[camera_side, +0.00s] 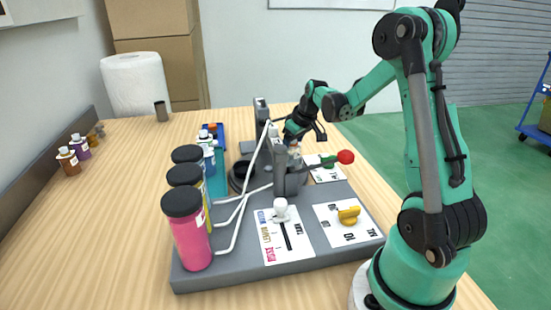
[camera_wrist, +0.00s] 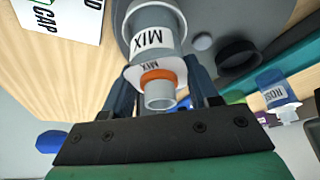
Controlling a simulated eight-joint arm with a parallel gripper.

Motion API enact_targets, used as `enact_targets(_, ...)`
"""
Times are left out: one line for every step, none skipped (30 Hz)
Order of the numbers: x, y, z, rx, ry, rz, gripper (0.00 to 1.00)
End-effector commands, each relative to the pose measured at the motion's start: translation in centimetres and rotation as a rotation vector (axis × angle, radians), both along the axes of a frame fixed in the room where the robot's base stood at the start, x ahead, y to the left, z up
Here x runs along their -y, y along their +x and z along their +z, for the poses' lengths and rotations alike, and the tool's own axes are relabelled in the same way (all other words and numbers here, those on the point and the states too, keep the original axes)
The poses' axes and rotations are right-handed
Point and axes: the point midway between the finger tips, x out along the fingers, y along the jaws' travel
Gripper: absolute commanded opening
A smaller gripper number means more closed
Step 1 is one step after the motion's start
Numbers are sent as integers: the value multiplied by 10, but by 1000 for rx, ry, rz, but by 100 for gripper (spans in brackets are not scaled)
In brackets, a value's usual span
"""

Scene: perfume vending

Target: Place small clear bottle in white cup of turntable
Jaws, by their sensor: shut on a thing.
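The small clear bottle (camera_wrist: 160,98), with an orange ring and a white MIX label, is between the fingers of my gripper (camera_wrist: 164,78) in the wrist view. My gripper is shut on it. Directly beyond it in that view is a pale cup (camera_wrist: 153,38), also labelled MIX, on the grey turntable (camera_wrist: 204,62). The bottle overlaps the cup's near end in the picture; I cannot tell whether it is inside or only above it. In the side view my gripper (camera_side: 296,140) is over the turntable area, and the grey dispenser post partly hides bottle and cup.
A black round cup (camera_wrist: 238,54) sits beside the pale cup. Tall bottles with black caps, one of them pink (camera_side: 189,235), line the station's left edge. A red-knobbed lever (camera_side: 345,157) and a yellow knob (camera_side: 349,216) are at the right. The table's left side is mostly clear.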

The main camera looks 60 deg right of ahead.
Motion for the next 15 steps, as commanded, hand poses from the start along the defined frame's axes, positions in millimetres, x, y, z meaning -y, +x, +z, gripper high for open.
enact_targets(0, 0, -1, 0, 0, 0, 2)
enact_targets(0, 0, -1, 0, 0, 0, 2)
enact_targets(0, 0, -1, 0, 0, 0, 2)
enact_targets(0, 0, 0, 0, 0, 0, 2)
enact_targets(0, 0, 0, 0, 0, 0, 2)
enact_targets(0, 0, 0, 0, 0, 0, 2)
enact_targets(0, 0, -1, 0, 0, 0, 2)
enact_targets(0, 0, -1, 0, 0, 0, 2)
enact_targets(0, 0, -2, 0, 0, 0, 2)
enact_targets(0, 0, -3, 0, 0, 0, 2)
enact_targets(0, 0, -3, 0, 0, 0, 59)
enact_targets(0, 0, -3, 0, 0, 0, 71)
enact_targets(0, 0, -3, 0, 0, 0, 79)
enact_targets(0, 0, -3, 0, 0, 0, 85)
enact_targets(0, 0, -3, 0, 0, 0, 85)
